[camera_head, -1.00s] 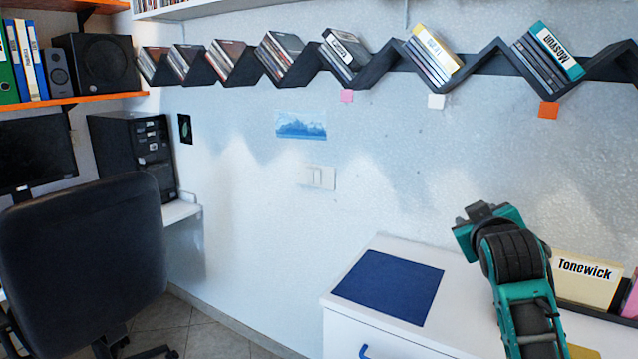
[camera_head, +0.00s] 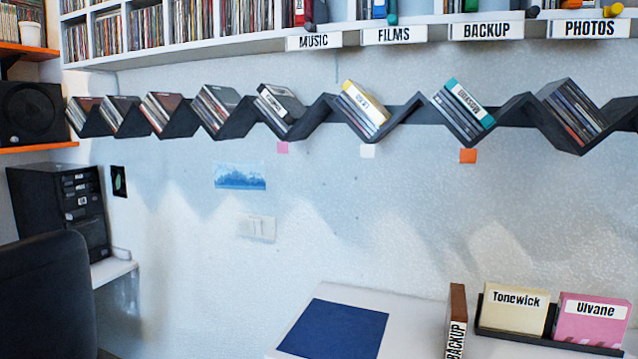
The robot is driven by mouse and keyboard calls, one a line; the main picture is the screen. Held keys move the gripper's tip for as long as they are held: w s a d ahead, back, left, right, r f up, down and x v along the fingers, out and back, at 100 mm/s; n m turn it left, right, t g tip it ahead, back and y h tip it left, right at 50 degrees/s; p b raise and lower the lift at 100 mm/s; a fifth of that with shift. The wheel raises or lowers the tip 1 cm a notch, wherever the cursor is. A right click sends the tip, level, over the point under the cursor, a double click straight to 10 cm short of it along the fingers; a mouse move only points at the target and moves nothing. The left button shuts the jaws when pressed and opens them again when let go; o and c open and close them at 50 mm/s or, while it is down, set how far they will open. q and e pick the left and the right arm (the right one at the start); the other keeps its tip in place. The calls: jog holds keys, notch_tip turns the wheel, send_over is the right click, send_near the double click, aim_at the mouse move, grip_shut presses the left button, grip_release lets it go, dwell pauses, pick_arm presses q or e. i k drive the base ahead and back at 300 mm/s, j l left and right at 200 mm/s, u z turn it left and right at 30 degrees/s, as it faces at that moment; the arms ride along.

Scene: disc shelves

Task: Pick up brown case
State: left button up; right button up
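The brown case (camera_head: 458,304) stands upright on the white cabinet top (camera_head: 418,312) at the lower right. A white label reading BACKUP runs up its near side, and its lower end is cut by the picture's bottom edge. It stands just left of a dark holder. Neither of my grippers is in view, so I cannot see what they hold.
The dark holder (camera_head: 540,340) bears a cream Tonewick case (camera_head: 514,310) and a pink Ulvane case (camera_head: 592,318). A blue mat (camera_head: 335,330) lies left of the brown case. A zigzag shelf (camera_head: 405,128) with discs runs along the wall, below shelves labelled MUSIC, FILMS, BACKUP and PHOTOS.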

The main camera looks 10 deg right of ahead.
aim_at(457, 316)
jog(key=z, duration=1.3)
